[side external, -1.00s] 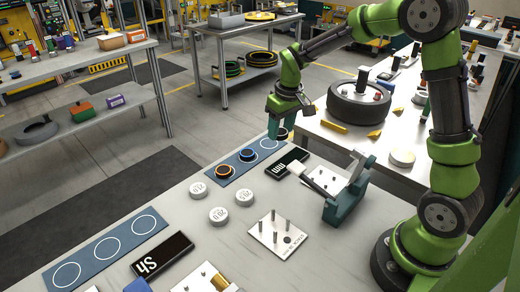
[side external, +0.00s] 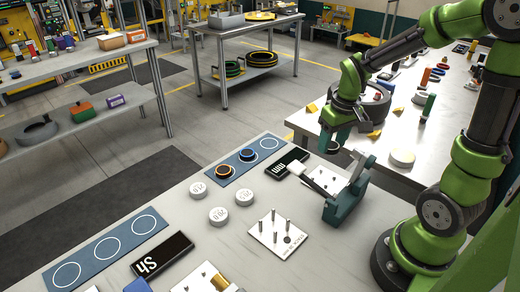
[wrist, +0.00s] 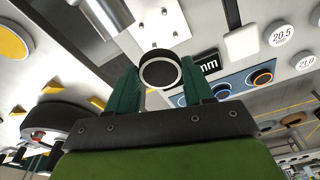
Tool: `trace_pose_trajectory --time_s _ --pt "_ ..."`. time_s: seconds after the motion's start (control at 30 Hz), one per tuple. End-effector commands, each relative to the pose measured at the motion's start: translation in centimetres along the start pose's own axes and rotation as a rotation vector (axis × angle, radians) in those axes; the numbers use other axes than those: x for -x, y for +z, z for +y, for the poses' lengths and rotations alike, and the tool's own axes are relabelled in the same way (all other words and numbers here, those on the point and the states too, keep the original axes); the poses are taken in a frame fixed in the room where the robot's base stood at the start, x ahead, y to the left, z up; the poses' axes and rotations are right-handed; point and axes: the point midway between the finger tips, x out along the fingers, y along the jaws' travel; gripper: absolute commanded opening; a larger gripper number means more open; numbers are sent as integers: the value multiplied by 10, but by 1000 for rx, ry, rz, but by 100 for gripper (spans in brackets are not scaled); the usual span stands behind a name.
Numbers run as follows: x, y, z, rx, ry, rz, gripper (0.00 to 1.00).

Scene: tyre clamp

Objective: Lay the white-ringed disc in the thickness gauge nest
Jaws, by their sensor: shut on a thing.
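My gripper (side external: 333,146) is shut on the white-ringed disc (wrist: 160,70), a dark disc with a pale rim; in the wrist view it sits between my two teal fingers (wrist: 168,88). In the side view the gripper hangs in the air behind the thickness gauge, and the disc is hard to make out there. The gauge is a teal frame (side external: 347,198) with a white pinned plate (side external: 327,181) as its nest. In the wrist view the plate (wrist: 160,22) shows beyond the disc, which is apart from it. No disc shows on the plate.
A blue strip (side external: 262,158) holds an orange-ringed disc (side external: 225,172) and a blue-ringed disc (side external: 247,155); its third circle is empty. White numbered weights (side external: 218,215), a black mm sign (side external: 287,163) and a pinned plate (side external: 276,233) lie nearby. A tyre (side external: 375,102) stands on the bench behind.

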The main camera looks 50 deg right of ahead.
Motion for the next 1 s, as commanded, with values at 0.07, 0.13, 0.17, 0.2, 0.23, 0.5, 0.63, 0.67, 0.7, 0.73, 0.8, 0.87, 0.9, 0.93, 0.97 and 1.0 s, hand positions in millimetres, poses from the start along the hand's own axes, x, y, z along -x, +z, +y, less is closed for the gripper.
trace_pose_trajectory --time_s 0.07,0.13,0.17,0.2,0.23,0.5,0.63,0.67,0.7,0.73,0.8,0.87,0.9,0.93,0.97,1.0 --pt "-14 2 0 5 1 3 21" --pt "-27 3 0 5 1 6 21" --pt "-33 4 0 5 1 5 21" --pt "-40 5 0 6 1 5 21" --pt "-44 5 0 7 1 5 21" --pt "-74 10 -1 6 1 5 21" --pt "-92 11 0 6 1 7 21" --pt "-94 12 -1 5 1 8 21" --pt "-96 12 -1 6 1 10 21" --pt "-96 11 -1 6 1 11 21" --pt "-96 11 -1 6 1 12 21" --pt "-96 11 -1 6 1 12 21" --pt "-96 11 -1 6 1 12 21" --pt "-96 11 -1 6 1 12 21" --pt "-96 11 -1 6 1 12 21" --pt "-97 11 -1 7 1 11 21"
